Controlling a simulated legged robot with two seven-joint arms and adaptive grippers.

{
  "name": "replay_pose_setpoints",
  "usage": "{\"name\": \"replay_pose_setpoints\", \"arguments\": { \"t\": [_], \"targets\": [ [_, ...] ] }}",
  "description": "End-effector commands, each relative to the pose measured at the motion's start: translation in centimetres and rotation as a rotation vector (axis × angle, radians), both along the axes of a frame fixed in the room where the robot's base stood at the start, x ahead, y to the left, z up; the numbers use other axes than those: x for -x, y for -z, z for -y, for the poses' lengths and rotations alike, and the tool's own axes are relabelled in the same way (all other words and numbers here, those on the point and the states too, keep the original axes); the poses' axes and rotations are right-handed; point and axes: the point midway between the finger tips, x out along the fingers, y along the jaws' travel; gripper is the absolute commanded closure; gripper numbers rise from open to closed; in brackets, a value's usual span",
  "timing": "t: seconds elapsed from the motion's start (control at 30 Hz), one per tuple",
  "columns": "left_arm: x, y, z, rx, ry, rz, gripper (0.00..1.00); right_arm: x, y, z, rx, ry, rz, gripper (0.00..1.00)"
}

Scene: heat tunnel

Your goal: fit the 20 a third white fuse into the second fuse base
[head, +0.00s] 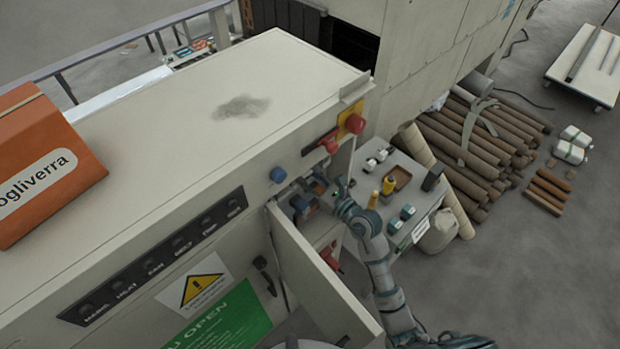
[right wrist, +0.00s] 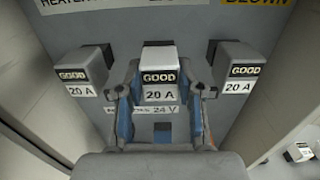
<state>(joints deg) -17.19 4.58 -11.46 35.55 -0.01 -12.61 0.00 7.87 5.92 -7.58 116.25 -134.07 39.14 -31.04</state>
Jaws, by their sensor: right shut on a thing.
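In the right wrist view my right gripper (right wrist: 160,98) is shut on the middle white fuse (right wrist: 160,72), with one finger on each side. Its labels read GOOD and 20 A. The fuse is in front of the grey panel (right wrist: 162,18), between a left fuse (right wrist: 88,70) and a right fuse (right wrist: 238,68) with the same labels. In the head view my right gripper (head: 338,192) reaches into the open cabinet (head: 232,120). My left gripper is not in view.
The cabinet door (head: 318,275) stands open to the left of my right arm. Cabinet walls close in on both sides in the wrist view.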

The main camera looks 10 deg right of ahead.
Motion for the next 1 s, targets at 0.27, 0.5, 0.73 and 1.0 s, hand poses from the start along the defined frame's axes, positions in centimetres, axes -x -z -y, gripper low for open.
{"name": "replay_pose_setpoints", "arguments": {
  "t": [0.27, 0.5, 0.73, 1.0],
  "targets": [
    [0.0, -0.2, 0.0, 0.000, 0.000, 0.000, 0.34, -0.6, 0.0, -0.4, 0.000, 0.000, 0.000, 0.98],
    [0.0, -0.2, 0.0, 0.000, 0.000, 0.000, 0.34, -0.8, 0.0, -0.6, 0.000, 0.000, 0.000, 0.36],
    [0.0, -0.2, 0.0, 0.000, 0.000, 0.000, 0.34, -0.8, 0.0, -0.5, 0.000, 0.000, 0.000, 0.34],
    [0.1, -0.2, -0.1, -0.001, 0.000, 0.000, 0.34, 0.8, 0.2, 0.7, 0.003, 0.002, -0.002, 0.34]
  ]
}}
